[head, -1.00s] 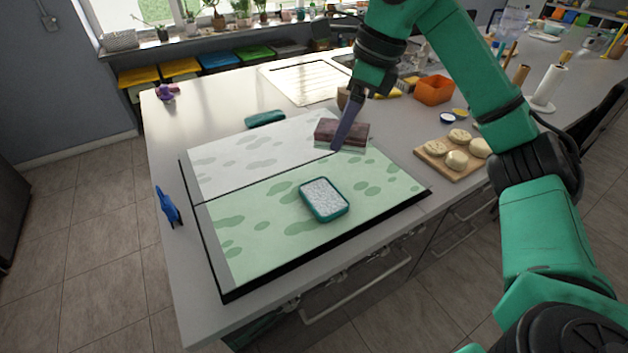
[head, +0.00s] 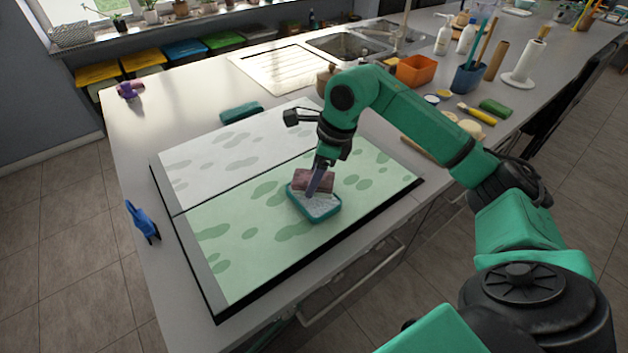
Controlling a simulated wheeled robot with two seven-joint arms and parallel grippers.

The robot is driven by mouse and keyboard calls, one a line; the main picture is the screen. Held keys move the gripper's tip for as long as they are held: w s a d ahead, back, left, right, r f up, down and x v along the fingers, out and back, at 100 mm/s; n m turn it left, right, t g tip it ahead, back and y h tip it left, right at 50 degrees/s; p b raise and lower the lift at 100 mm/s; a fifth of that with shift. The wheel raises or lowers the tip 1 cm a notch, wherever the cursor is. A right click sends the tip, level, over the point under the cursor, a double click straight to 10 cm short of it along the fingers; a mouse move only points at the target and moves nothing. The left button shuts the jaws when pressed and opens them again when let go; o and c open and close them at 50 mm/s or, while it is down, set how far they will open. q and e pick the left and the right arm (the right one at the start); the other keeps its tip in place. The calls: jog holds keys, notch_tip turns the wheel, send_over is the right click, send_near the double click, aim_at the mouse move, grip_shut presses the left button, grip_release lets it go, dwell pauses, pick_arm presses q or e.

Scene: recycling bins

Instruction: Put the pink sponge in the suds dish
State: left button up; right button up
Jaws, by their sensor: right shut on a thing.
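The pink sponge (head: 306,178), a dull pinkish brown block, is held in my right gripper (head: 313,188). It is over the far part of the suds dish (head: 325,216), a teal tray with whitish foam inside. I cannot tell whether the sponge touches the foam. The gripper's finger covers part of the sponge. The dish lies on the green half of the board (head: 250,262). My left gripper is not in the head view.
A teal block (head: 240,112) lies behind the board. A blue clamp-like object (head: 142,222) stands left of it and a purple one (head: 130,88) at the back left. An orange container (head: 415,70) and a blue cup (head: 467,78) stand at the back right.

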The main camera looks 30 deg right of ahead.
notch_tip(320, 180, down, 2)
jog(key=shift+s, duration=0.15)
jog(key=shift+f, duration=0.2)
jog(key=o, duration=1.5)
jog(key=shift+r, duration=0.1)
jog(key=shift+c, duration=0.2)
jog(key=shift+r, duration=0.1)
jog(key=b+v, duration=0.1)
jog(key=v, duration=1.1)
jog(key=shift+r, duration=0.1)
